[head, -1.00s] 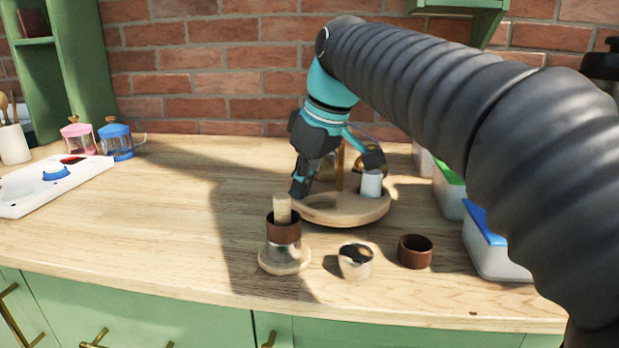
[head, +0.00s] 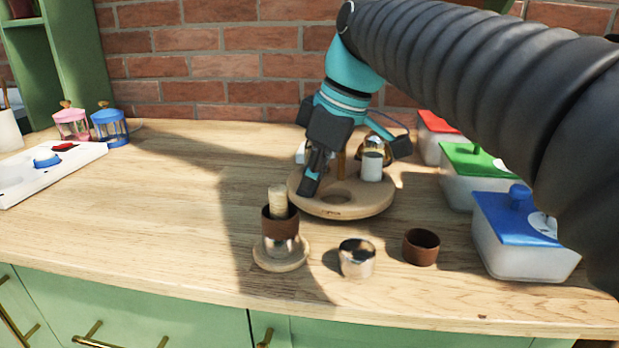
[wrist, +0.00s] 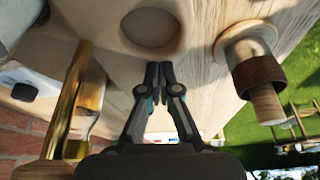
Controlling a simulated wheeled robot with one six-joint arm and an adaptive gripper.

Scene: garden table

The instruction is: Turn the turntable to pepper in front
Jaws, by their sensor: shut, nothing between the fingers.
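The round wooden turntable (head: 355,210) stands on the counter with a round recess (head: 334,196) towards its front. A white jar (head: 372,168) stands at its right and a brass-coloured item (head: 379,143) behind that. A post (head: 341,166) rises near its middle. A pale item (head: 301,153) shows partly behind my gripper at the left. No pepper label is readable. My gripper (head: 308,190) is shut and empty, pointing down at the turntable's left side. In the wrist view its closed fingertips (wrist: 159,70) show below the empty recess (wrist: 150,27); contact cannot be told.
In front stand a peg stack (head: 281,225) on a round base, a metal ring (head: 357,258) and a brown ring (head: 421,246). Lidded boxes with blue (head: 515,220), green (head: 473,160) and red lids line the right. Counter at left is clear up to a white board (head: 50,170).

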